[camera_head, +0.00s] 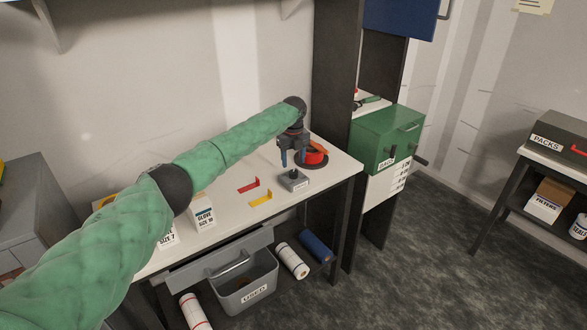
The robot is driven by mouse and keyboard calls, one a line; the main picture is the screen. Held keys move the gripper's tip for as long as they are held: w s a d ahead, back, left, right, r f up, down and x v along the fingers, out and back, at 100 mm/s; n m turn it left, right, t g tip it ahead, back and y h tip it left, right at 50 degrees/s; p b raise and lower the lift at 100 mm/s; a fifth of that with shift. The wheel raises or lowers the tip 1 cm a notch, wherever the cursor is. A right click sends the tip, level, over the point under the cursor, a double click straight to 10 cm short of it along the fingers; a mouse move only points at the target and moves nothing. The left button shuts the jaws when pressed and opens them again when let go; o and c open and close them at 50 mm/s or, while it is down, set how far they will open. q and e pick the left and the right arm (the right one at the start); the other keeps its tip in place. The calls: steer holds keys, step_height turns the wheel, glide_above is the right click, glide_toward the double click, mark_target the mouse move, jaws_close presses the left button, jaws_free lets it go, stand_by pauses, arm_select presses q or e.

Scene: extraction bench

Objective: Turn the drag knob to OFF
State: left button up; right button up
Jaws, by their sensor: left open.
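My green-sleeved left arm reaches across the white bench top from the left. A black knob (294,174) on a small grey block (294,182) shows just below the fingertips in the picture. A red round piece (315,157) on a dark round base sits behind and right of the gripper, partly hidden by it. I cannot tell which of these is the drag knob. No OFF mark is readable. My right gripper is out of view.
A red bracket (249,185) and a yellow bracket (261,199) lie left of the grey block. Glove boxes (203,214) stand farther left. A green case (385,140) stands beyond the bench's right end. A grey USED bin (247,286) is below the bench.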

mark_target(294, 172)
arm_select(q)
steer(key=shift+f+p, duration=0.9)
steer(key=shift+f, duration=1.7)
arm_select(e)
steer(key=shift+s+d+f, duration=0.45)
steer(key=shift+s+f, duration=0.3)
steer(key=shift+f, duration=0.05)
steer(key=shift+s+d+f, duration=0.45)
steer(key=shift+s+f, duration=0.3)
arm_select(q)
steer(key=shift+c, duration=0.4)
steer(key=c, duration=0.9)
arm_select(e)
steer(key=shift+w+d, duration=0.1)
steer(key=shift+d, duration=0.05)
